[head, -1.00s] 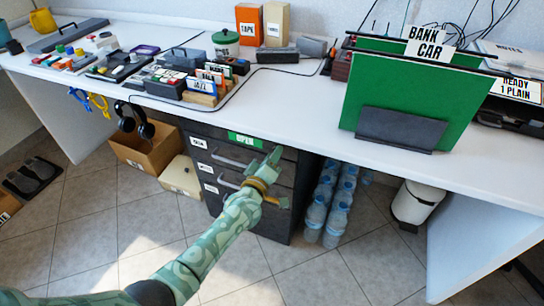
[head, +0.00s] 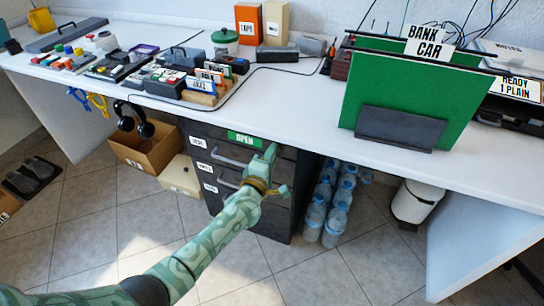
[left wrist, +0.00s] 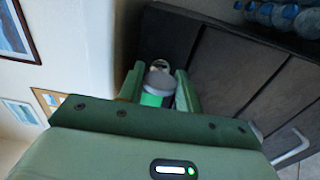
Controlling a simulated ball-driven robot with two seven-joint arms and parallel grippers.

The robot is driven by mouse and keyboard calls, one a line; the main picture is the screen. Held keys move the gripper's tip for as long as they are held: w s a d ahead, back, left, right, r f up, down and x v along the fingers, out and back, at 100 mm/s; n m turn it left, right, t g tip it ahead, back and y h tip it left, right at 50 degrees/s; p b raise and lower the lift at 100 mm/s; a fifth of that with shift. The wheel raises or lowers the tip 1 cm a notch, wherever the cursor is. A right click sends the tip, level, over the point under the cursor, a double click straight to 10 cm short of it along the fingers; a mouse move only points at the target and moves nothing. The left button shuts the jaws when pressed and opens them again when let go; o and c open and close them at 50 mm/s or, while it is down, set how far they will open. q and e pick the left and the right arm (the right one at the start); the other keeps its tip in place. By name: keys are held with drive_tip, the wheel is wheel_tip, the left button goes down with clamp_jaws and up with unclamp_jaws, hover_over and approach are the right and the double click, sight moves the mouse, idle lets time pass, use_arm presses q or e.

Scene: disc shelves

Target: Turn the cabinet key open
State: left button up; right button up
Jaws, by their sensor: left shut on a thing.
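The dark drawer cabinet (head: 225,178) stands under the desk, with a green "OPEN" label (head: 244,138) along its top edge. My left gripper (head: 272,168) is at the cabinet's upper right front. In the left wrist view, my left gripper (left wrist: 158,88) has its two green fingers on either side of a small grey and green round piece (left wrist: 158,86), taken to be the key, and is shut on it. A small pale ring shows just beyond it. In the head view the key is hidden by the fingers. The drawers look closed. My right gripper is not in view.
Drawer handles (head: 229,158) stick out left of my gripper. Water bottles (head: 328,205) stand right of the cabinet, and a cardboard box (head: 146,156) and a cream box (head: 180,176) stand left. The white desktop (head: 290,95) overhangs above. Floor in front is clear.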

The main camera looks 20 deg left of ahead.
use_arm(q)
drive_tip(key=shift+f, duration=0.15)
drive_tip(key=o, duration=1)
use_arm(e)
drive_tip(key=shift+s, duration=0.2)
use_arm(q)
drive_tip(key=shift+s, duration=0.15)
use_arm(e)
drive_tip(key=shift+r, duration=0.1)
use_arm(q)
drive_tip(key=shift+s+r+p, duration=0.2)
drive_tip(key=shift+s+p, duration=0.15)
drive_tip(key=shift+s, duration=0.05)
drive_tip(key=s+p, duration=0.2)
drive_tip(key=s, duration=0.3)
drive_tip(key=s+p, duration=0.1)
drive_tip(key=s, duration=0.4)
drive_tip(key=s+p, duration=0.2)
drive_tip(key=s, duration=0.3)
drive_tip(key=shift+s+a+f+p, duration=0.15)
drive_tip(key=shift+s+a+p, duration=0.05)
drive_tip(key=shift+a+p, duration=0.15)
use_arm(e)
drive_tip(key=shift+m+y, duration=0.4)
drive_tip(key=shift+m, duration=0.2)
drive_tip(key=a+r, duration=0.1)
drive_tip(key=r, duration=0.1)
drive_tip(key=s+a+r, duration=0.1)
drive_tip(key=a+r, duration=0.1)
